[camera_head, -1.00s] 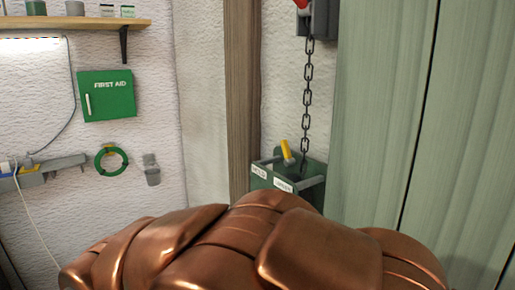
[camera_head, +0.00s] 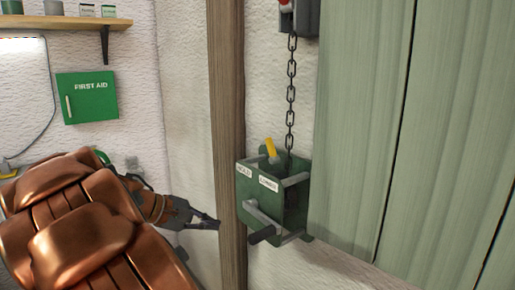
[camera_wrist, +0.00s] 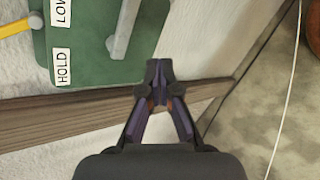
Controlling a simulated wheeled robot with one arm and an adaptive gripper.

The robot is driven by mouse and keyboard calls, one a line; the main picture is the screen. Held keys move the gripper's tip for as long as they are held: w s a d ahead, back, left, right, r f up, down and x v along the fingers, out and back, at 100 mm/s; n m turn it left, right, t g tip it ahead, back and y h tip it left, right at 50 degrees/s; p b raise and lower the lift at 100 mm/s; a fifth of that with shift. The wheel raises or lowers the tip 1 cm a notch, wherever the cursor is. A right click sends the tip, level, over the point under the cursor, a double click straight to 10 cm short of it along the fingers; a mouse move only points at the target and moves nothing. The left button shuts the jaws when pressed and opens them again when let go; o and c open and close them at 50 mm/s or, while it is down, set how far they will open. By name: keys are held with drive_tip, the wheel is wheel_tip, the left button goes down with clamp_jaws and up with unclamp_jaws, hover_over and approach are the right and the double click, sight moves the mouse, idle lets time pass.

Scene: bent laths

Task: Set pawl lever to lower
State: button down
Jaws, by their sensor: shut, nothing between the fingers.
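The pawl lever (camera_head: 271,148) is a short yellow handle on top of a green winch box (camera_head: 292,213). It tilts slightly left in the head view, and I cannot tell which label it is set to. The box carries a HOLD label (camera_head: 244,170) and a LOWER label (camera_head: 268,184). In the wrist view the yellow lever (camera_wrist: 15,28) is cut off at the upper left edge.
A grey crank (camera_head: 262,222) with a dark grip juts from the box front. A chain (camera_head: 291,90) runs up from the box. A wooden post (camera_head: 228,120) stands left of it, green boards (camera_head: 365,120) right. A first aid cabinet (camera_head: 88,98) hangs left.

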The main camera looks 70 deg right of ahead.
sight(250, 159)
drive_tip(key=w+d+r+g+h, duration=0.2)
drive_tip(key=d+r, duration=0.3)
drive_tip(key=d, duration=0.3)
drive_tip(key=w+d+r+g+h+b, duration=0.1)
drive_tip(key=w+d+r+g+h, duration=0.2)
drive_tip(key=d, duration=0.6)
wheel_tip(250, 159, up, 2)
drive_tip(key=shift+w+d+r+m+g, duration=0.15)
drive_tip(key=shift+w+d+m+g, duration=0.25)
drive_tip(key=shift+w, duration=0.35)
drive_tip(key=shift+a, duration=0.1)
drive_tip(key=p+x, duration=0.1)
drive_tip(key=x, duration=0.3)
drive_tip(key=p+x, duration=0.1)
drive_tip(key=x, duration=0.4)
drive_tip(key=shift+s+r, duration=0.25)
drive_tip(key=s, duration=0.1)
drive_tip(key=s+r, duration=0.1)
drive_tip(key=s+a+p, duration=0.1)
drive_tip(key=shift+s+r, duration=0.1)
drive_tip(key=shift+r, duration=0.25)
drive_tip(key=shift+a, duration=0.1)
